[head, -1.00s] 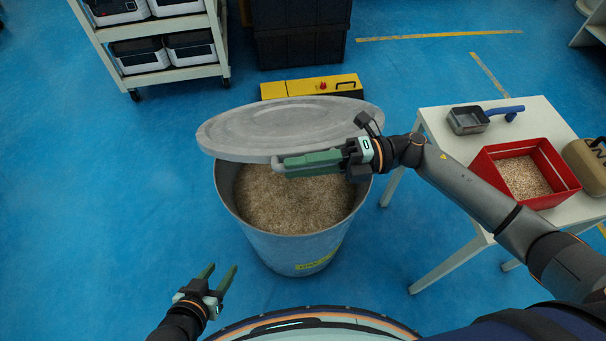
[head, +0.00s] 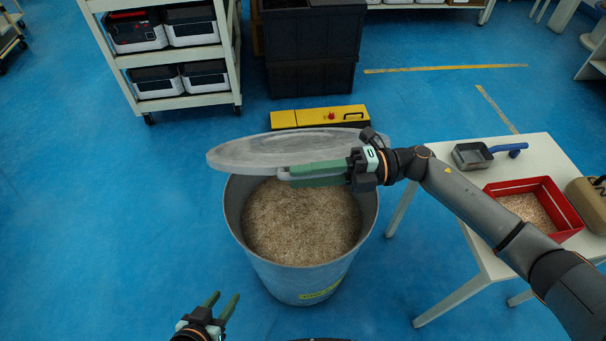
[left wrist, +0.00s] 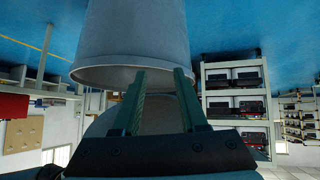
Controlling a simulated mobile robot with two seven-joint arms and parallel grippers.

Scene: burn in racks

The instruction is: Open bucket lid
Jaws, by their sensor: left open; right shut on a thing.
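The grey metal bucket (head: 290,272) stands on the blue floor, filled with light brown granular material (head: 300,222). Its round grey lid (head: 262,152) is raised above the far side of the rim, so most of the opening shows. My right gripper (head: 300,173) is shut on the lid at its near edge; the exact grip spot is partly hidden by the fingers. My left gripper (head: 220,304) is open and empty, low and in front of the bucket to the left. In the left wrist view its open fingers (left wrist: 160,90) point toward the bucket wall (left wrist: 130,45).
A white table (head: 455,205) at right holds a red bin (head: 560,207), a metal scoop with blue handle (head: 472,155) and a tan container (head: 588,200). A yellow case (head: 318,117) lies behind the bucket. A shelf rack (head: 185,55) stands back left. Floor left of the bucket is clear.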

